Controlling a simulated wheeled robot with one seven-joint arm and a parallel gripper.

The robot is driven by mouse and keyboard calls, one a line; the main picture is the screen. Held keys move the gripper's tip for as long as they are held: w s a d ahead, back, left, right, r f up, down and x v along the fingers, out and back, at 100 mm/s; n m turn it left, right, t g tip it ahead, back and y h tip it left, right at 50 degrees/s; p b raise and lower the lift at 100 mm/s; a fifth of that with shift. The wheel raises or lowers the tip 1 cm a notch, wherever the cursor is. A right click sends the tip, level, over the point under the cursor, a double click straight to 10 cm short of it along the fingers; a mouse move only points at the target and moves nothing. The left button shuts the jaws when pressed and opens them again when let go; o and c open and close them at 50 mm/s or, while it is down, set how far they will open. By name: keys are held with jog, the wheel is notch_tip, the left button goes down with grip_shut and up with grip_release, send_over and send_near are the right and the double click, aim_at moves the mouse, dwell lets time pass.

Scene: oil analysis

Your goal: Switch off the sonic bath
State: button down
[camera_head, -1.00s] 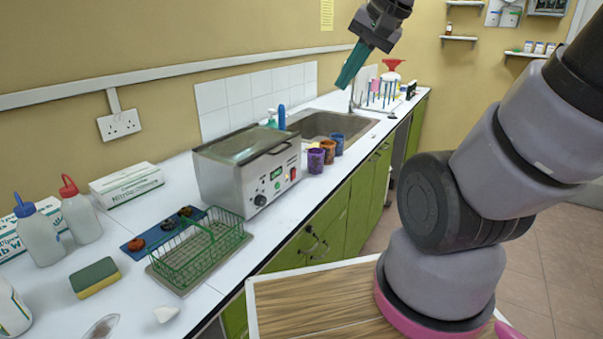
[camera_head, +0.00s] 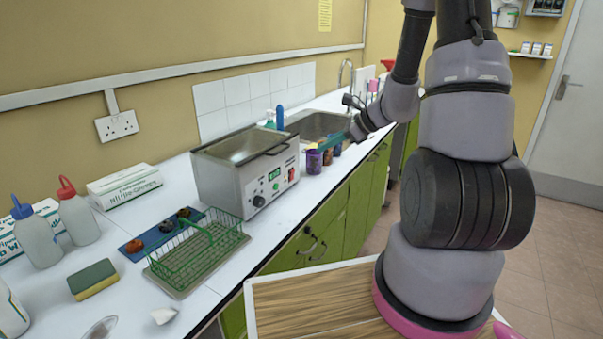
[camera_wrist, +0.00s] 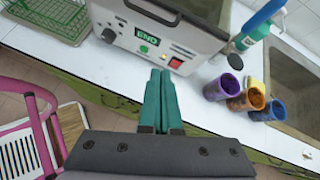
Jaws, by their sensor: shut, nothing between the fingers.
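The sonic bath (camera_head: 222,180) is a metal box with an open top, standing on the white counter. Its front panel shows in the wrist view (camera_wrist: 120,38), with a dark knob, a lit green display reading END (camera_wrist: 147,37), a green button (camera_wrist: 143,50) and a red switch (camera_wrist: 176,62). My gripper (camera_wrist: 161,72) is shut and empty. Its teal fingers point toward the panel, with their tips just below the display and left of the red switch in that view. No clear contact shows.
Purple (camera_wrist: 222,87), orange (camera_wrist: 247,100) and blue (camera_wrist: 268,110) cups stand right of the bath, near the sink (camera_head: 318,124). A green wire basket (camera_head: 200,252) stands in front left. Soap bottles (camera_head: 279,117) are behind. The counter edge runs below the panel.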

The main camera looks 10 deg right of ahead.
aim_at(293, 176)
jog(key=w+d+f+m+t+h, duration=0.1)
jog(key=d+f+m, duration=0.2)
jog(key=f, duration=0.4)
jog(key=shift+w+d+f+m, duration=0.25)
jog(key=shift+d+m, duration=0.1)
jog(key=shift+m, duration=0.35)
jog(key=x, duration=0.9)
jog(key=shift+w+a+f, duration=0.15)
jog(key=shift+w+a, duration=0.95)
jog(key=shift+w, duration=0.05)
jog(key=shift+w+a, duration=0.55)
jog(key=shift+w, duration=0.05)
